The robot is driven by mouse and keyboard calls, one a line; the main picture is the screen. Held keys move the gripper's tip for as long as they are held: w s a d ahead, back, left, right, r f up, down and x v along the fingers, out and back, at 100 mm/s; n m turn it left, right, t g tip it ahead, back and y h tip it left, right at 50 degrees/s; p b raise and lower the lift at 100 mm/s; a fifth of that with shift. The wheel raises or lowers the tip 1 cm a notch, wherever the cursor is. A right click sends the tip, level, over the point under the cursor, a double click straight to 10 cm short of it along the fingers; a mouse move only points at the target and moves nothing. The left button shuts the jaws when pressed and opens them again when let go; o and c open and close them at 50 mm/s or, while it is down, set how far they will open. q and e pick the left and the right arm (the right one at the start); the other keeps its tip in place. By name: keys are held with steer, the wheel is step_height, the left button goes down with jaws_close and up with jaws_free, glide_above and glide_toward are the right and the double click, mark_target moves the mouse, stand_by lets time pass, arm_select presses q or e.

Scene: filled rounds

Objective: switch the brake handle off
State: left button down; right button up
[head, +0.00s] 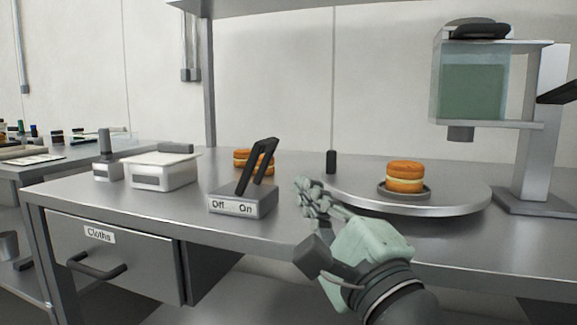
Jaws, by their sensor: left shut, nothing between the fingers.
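The brake handle (259,165) is a black two-bar lever on a grey box (243,204) on the steel table. The box front reads "Off" at left and "On" at right. The lever leans up to the right, toward the "On" side. My left gripper (303,198) is pale green and grey, shut and empty, to the right of the box and apart from the lever. My right gripper is not in view.
A filled round (240,160) stands behind the lever. Another round (405,176) sits on a turntable (455,200) at right, beside a dispenser (475,85). A lidded white container (163,174) stands left. A "Cloths" drawer (125,262) is below the tabletop.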

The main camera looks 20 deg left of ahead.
mark_target(274, 147)
arm_select(q)
steer(key=x, duration=0.9)
steer(key=shift+w+a+r, duration=0.15)
steer(key=shift+w+a, duration=0.1)
steer(key=shift+a, duration=0.05)
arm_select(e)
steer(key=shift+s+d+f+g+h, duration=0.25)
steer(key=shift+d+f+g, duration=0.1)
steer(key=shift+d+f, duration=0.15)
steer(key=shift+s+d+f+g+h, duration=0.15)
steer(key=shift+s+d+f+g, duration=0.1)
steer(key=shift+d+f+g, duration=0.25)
arm_select(q)
steer(key=shift+p, duration=0.3)
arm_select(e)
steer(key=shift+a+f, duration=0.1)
